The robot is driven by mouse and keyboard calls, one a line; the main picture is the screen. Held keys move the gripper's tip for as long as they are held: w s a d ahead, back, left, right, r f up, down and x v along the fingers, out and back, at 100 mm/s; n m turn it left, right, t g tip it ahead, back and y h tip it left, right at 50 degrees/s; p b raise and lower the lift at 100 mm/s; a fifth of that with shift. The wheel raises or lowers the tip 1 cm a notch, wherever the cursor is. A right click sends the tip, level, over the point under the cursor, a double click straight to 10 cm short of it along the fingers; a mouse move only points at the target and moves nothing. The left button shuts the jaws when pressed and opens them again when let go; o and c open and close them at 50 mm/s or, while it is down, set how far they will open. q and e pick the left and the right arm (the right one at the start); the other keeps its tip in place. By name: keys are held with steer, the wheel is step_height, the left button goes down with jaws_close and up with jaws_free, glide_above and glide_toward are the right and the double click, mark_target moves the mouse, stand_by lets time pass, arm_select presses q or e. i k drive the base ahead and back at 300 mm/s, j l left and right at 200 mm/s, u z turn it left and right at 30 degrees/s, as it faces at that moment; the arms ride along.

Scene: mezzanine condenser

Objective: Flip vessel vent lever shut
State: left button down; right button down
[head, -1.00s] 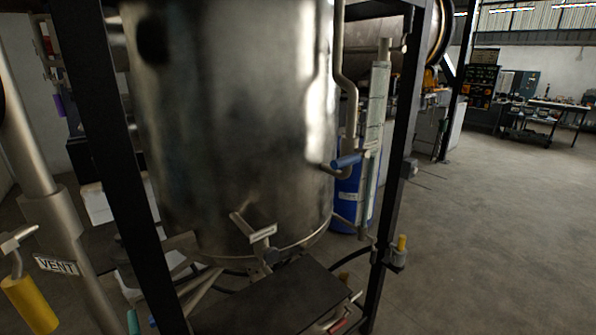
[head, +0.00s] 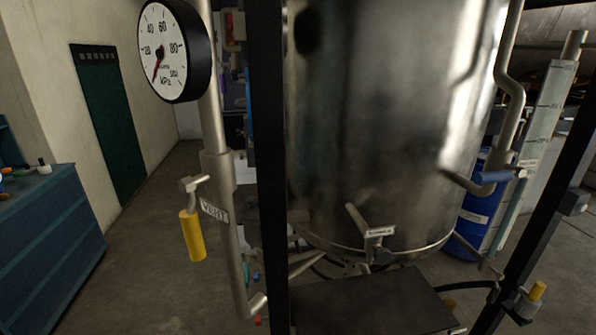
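The vent lever has a yellow grip (head: 192,236) that hangs down from a small metal valve stub (head: 195,183) on the vertical pipe. A white VENT tag (head: 214,210) is fixed to the pipe just right of the lever. The large steel vessel (head: 375,120) stands to the right, behind a black frame post. Neither of my grippers shows in the head view.
A round kPa gauge (head: 174,52) sits on the pipe above the lever. The black frame post (head: 268,150) stands close to the pipe's right. A blue cabinet (head: 50,240) is at the far left. Floor (head: 140,270) between cabinet and pipe looks clear.

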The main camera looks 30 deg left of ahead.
mark_target(189, 220)
steer(key=u, duration=1.55)
